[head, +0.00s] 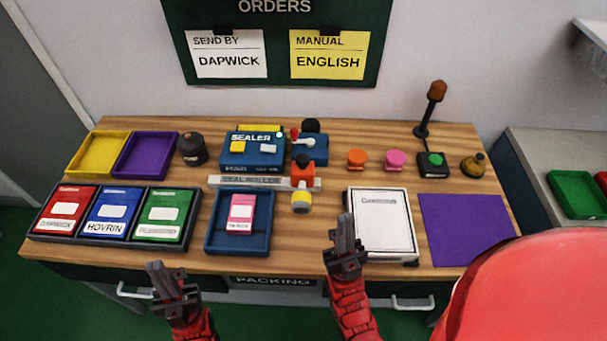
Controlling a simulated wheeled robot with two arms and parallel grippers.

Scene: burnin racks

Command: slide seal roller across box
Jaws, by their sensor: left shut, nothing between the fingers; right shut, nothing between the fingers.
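The seal roller (301,189), with an orange top and a yellow-and-white drum, sits at the right part of the pale rail labelled seal roller (246,182). The blue sealer (253,149) stands behind it. A white box (382,222) lies flat on the table right of the roller. My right gripper (344,232) is shut and empty, in front of the box's left edge and partly covering it. My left gripper (160,276) is shut and empty, in front of the table's front edge. Neither gripper touches the roller.
A blue tray (212,247) holds a pink card (241,212). Orange and pink stamps (356,158), a purple mat (465,228), a lamp post (430,110) and a bell (473,164) are at right.

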